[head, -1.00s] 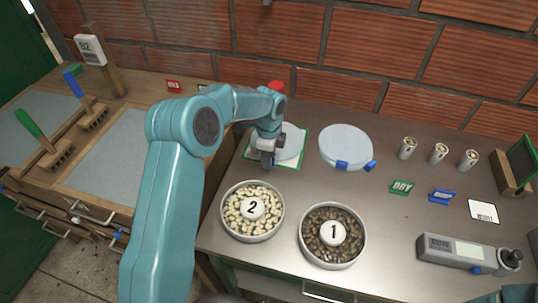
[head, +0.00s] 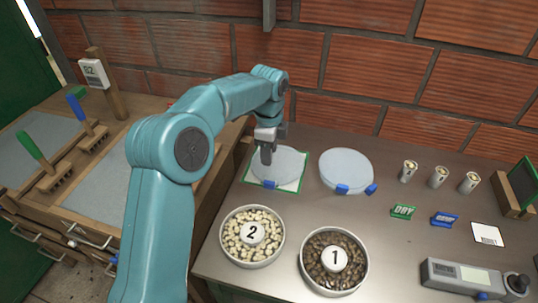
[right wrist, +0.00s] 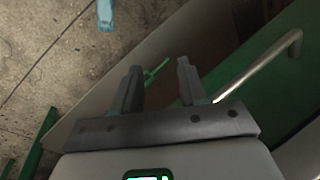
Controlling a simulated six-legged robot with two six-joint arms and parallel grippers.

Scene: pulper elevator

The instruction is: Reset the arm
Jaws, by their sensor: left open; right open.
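In the head view my left arm reaches in from the left. My left gripper (head: 266,152) is open and points down over the round grey disc (head: 289,160) on a green-edged square. I cannot tell whether its fingertips touch the disc. No object shows between its fingers. My right gripper (right wrist: 153,80) shows only in the right wrist view. Its two dark fingers are apart and empty, with the floor and a green panel behind them.
Bowl 2 (head: 229,241) holds pale beans and bowl 1 (head: 310,268) dark ones, both near the table's front edge. A second disc (head: 346,167), several small cylinders, DRY tag (head: 403,211), blue tag (head: 444,219) and grey device (head: 455,276) stand right. A brick wall closes the back.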

